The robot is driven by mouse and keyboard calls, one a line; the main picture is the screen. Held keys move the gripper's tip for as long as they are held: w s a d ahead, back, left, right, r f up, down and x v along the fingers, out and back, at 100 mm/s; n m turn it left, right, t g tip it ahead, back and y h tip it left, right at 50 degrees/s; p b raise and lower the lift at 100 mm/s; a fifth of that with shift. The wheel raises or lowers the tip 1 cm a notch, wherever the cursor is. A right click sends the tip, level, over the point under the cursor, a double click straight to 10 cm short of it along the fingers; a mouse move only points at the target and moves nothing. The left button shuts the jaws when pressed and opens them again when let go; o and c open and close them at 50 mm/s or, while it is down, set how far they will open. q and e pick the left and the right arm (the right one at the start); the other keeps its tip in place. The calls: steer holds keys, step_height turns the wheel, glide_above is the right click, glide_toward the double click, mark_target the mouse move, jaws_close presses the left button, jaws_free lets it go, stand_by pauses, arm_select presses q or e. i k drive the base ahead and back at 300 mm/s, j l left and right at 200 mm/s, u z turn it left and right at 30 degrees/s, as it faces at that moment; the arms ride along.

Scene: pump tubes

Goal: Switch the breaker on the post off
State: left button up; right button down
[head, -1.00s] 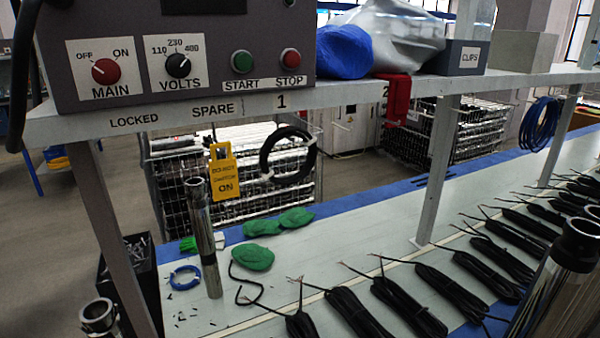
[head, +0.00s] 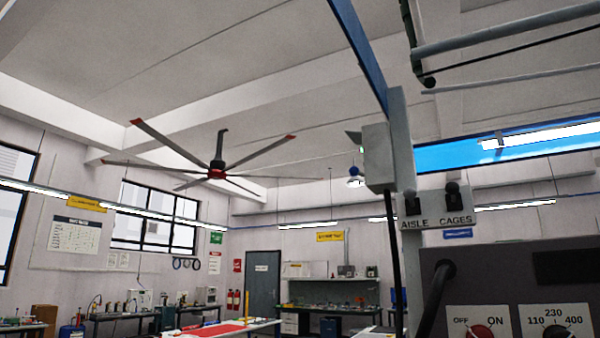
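A pale post (head: 397,120) rises right of centre in the head view. A plate on it carries two small black switches, one above the word AISLE (head: 410,193) and one above the word CAGES (head: 452,192). Their on or off position is too small to tell. A grey box (head: 388,158) is fixed to the post above and left of the plate, and a dark cable hangs below it. Neither of my grippers is in view.
A dark control box (head: 490,275) with a red OFF/ON knob (head: 481,332) and a voltage knob fills the lower right, close to the post. A blue overhead beam (head: 358,45) meets the post. A ceiling fan, workbenches and a grey door (head: 262,282) are farther back.

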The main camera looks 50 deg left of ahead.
mark_target(354, 171)
steer(key=u, duration=0.35)
steer(key=k+u, duration=0.15)
steer(key=u, duration=0.6)
steer(key=i+j+z, duration=0.1)
steer(key=j, duration=0.25)
steer(key=i+j+z, duration=0.1)
steer(key=i+j, duration=0.15)
steer(key=j, duration=0.15)
steer(key=i+j, duration=0.15)
steer(key=j, duration=0.2)
steer(key=i+j+z, duration=0.15)
steer(key=j, duration=0.25)
steer(key=i+j+z, duration=0.1)
steer(key=j, duration=0.3)
steer(key=i+j+z, duration=0.1)
steer(key=j, duration=0.3)
